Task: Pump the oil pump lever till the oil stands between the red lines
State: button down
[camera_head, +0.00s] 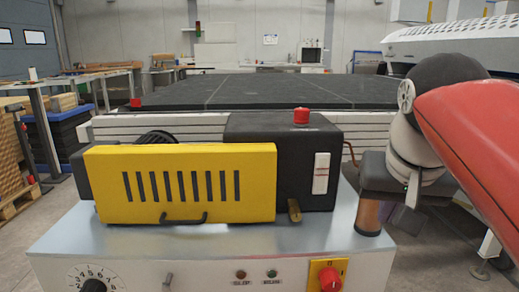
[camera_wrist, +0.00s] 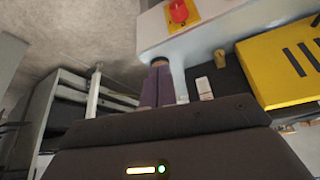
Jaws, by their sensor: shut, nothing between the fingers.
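A small brass-coloured stub (camera_head: 294,210), which looks like the pump lever, stands at the front foot of the black box (camera_head: 265,130). It also shows in the wrist view (camera_wrist: 220,57). A white sight gauge (camera_head: 321,173) with thin red lines sits upright on the box's front; it also shows in the wrist view (camera_wrist: 204,88). I cannot make out the oil level. My gripper (camera_wrist: 158,66) is shut and empty, its fingers side by side. In the head view it hangs by the table's right corner (camera_head: 370,220), right of the stub and apart from it.
A yellow slotted cover (camera_head: 180,184) with a black handle fills the left of the metal table. A red cap (camera_head: 301,116) tops the black box. A dial (camera_head: 93,285) and a red rotary switch (camera_head: 330,278) are on the front panel. Clear tabletop lies before the stub.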

jog(key=s+a+f+n, duration=0.1)
jog(key=s+a+f, duration=0.1)
jog(key=f, duration=0.8)
jog(key=s+a+f+n+y, duration=0.1)
jog(key=s+f, duration=0.3)
jog(key=f, duration=0.6)
jog(key=shift+s+a+f+n, duration=0.3)
jog(key=shift+s+a+n, duration=0.1)
jog(key=shift+a, duration=0.4)
